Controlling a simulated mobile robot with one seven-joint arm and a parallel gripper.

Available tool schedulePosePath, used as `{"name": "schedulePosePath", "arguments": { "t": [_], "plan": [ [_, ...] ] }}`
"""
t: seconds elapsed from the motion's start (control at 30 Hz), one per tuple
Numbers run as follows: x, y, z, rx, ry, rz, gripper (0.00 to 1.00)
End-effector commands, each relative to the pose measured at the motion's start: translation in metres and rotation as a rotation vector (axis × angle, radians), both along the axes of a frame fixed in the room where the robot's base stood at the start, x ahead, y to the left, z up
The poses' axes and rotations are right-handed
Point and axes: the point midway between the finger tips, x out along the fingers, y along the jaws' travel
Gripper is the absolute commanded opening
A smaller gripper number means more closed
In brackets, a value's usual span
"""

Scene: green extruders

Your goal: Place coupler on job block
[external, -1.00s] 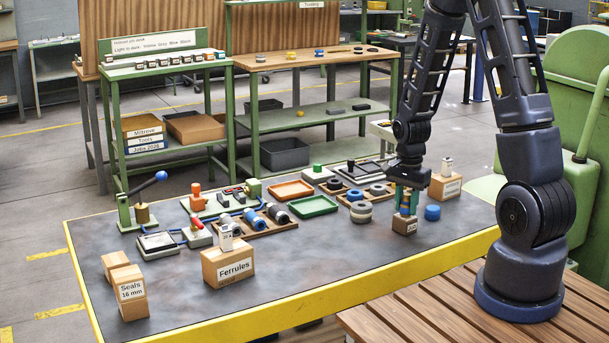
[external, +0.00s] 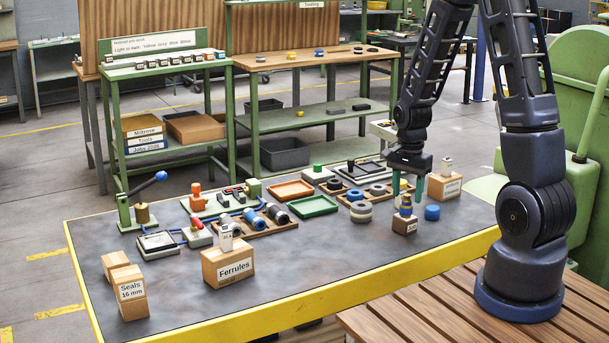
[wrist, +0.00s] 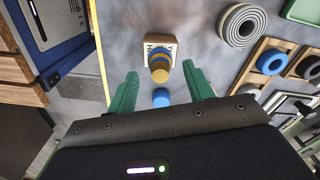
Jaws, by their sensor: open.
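The job block (external: 404,225) is a small labelled wooden block near the table's yellow front edge. The coupler (external: 405,206), a small blue and brass-coloured stepped piece, stands upright on top of it. In the wrist view the block (wrist: 153,43) lies ahead with the coupler (wrist: 160,73) seen from above. My gripper (external: 408,188) is open and empty above the coupler. In the wrist view its teal fingers (wrist: 160,74) lie on either side of the coupler, with gaps visible.
A blue cylinder (external: 432,212) stands just right of the block. A grey ringed piece (external: 361,212) stands to the left. A rack of dark and blue rings (external: 367,190) and a labelled box (external: 445,186) are behind. Table space in front of the Ferrules box (external: 228,264) is clear.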

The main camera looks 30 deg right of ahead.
Motion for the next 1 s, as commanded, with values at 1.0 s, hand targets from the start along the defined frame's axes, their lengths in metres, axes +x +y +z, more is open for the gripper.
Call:
{"name": "schedulePosePath", "arguments": {
  "t": [1.0],
  "plan": [
    [-0.022, 0.006, 0.137, -0.002, -0.075, 0.199, 0.52]
  ]
}}
